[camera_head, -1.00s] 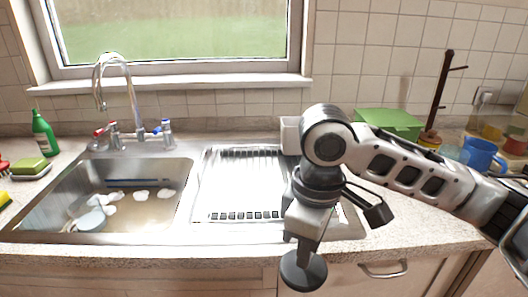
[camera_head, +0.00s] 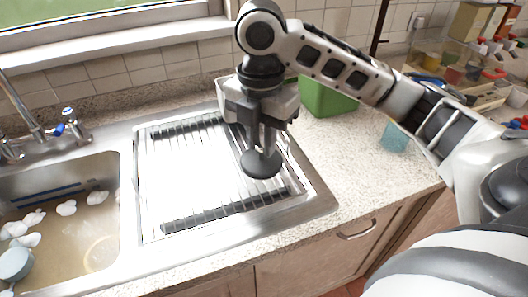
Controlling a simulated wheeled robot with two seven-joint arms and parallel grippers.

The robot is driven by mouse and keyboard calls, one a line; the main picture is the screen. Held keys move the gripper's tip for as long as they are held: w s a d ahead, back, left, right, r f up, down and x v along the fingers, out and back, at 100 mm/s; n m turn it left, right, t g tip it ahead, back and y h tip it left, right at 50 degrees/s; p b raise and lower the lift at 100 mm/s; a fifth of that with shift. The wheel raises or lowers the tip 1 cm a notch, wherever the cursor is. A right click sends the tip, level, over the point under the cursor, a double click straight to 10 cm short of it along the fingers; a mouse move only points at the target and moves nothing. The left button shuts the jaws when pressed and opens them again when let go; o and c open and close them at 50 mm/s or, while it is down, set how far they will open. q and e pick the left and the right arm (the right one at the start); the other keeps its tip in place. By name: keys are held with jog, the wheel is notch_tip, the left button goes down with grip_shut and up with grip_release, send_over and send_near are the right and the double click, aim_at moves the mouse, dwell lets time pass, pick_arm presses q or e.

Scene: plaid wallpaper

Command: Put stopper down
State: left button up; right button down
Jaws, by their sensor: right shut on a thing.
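The stopper (camera_head: 261,165) is a dark grey disc held in my right gripper (camera_head: 264,143), in the head camera view. My right gripper points down and is shut on its upper part. The stopper hangs over the right part of the metal draining board (camera_head: 185,185); whether it touches the board I cannot tell. The sink basin (camera_head: 105,235) lies at the left, with foamy water in it. My left gripper is not in view.
A green box (camera_head: 328,98) stands behind my right arm on the speckled counter (camera_head: 350,150). A teal cup (camera_head: 395,137) is farther right, below the arm. The tap (camera_head: 22,105) is at the left. Most of the draining board is clear.

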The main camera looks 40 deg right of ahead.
jog(key=d+f, duration=0.1)
jog(key=w+f, duration=0.1)
jog(key=shift+w+d+f, duration=0.15)
jog(key=shift+d+f, duration=0.2)
jog(key=shift+w+d+f, duration=0.3)
jog(key=shift+w+f, duration=0.05)
jog(key=shift+f, duration=0.1)
jog(key=f, duration=0.3)
jog(key=shift+w+d+f, duration=0.1)
jog(key=shift+w+d, duration=0.05)
jog(key=shift+d, duration=0.1)
jog(key=shift+f, duration=0.25)
jog(key=shift+f, duration=0.15)
jog(key=c, duration=1.3)
grip_release()
notch_tip(320, 180, up, 12)
jog(key=shift+r, duration=0.2)
